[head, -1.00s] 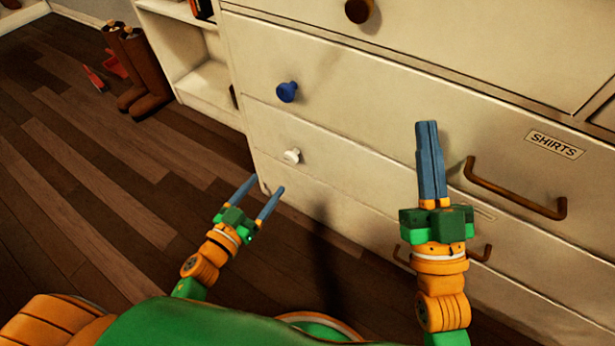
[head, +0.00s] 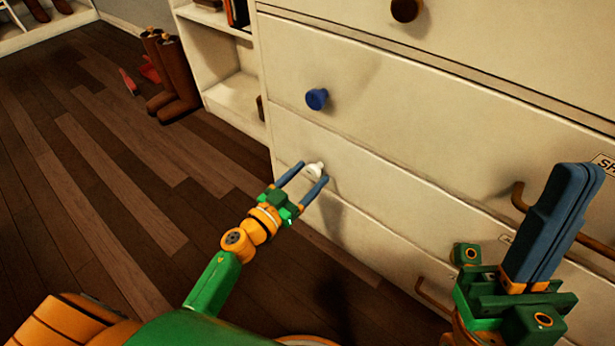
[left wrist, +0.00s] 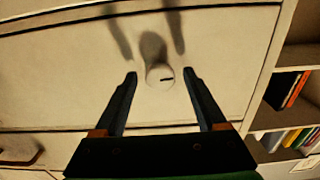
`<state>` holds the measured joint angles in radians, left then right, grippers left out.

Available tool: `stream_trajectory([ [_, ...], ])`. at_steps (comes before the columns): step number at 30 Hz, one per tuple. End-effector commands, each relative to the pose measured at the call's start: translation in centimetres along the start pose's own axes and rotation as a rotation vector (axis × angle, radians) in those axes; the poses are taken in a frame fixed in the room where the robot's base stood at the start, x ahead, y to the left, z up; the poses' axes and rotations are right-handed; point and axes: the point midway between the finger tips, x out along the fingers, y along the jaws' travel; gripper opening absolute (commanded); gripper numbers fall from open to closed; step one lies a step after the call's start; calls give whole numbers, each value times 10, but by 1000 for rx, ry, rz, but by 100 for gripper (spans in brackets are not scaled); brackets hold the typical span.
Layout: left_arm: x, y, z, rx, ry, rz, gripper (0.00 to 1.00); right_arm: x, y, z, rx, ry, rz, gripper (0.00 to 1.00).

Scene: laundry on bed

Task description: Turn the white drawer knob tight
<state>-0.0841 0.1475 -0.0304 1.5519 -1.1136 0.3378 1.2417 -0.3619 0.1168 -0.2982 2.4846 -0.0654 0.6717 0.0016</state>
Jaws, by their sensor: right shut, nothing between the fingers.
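The white knob (head: 314,170) sits on a lower drawer front of the cream dresser (head: 400,130). In the left wrist view the knob (left wrist: 159,74) is a round white cap with a short dark mark, lying between the fingertips. My left gripper (head: 301,172) is open, with one finger on each side of the knob. In the left wrist view a gap shows between the knob and each finger of the left gripper (left wrist: 160,76). My right gripper (head: 583,168) is shut and empty in front of the dresser at the right.
A blue knob (head: 317,99) and a brown knob (head: 405,9) are on the drawers above. A brown bar handle (head: 560,225) is behind my right gripper. Brown boots (head: 172,75) stand by a white shelf (head: 235,97). The wooden floor (head: 110,190) at left is mostly clear.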

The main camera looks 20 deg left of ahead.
Motion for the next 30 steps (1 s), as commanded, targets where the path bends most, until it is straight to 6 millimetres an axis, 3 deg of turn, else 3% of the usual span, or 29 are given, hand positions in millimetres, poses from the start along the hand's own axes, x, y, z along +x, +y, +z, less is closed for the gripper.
stream_trajectory([
  [1,0,0,0,0,0,0,58,0,0,0,0,-1,0,0],
  [6,0,0,0,0,0,0,12,0,0,0,0,-1,0,0],
  [8,0,0,0,0,0,0,0,0,0,0,0,-2,0,0],
  [20,0,0,0,86,-1,0,0,2,0,0,-1,-7,0,0],
  [30,0,-1,0,370,-1,0,0,2,0,8,-3,-68,0,0],
])
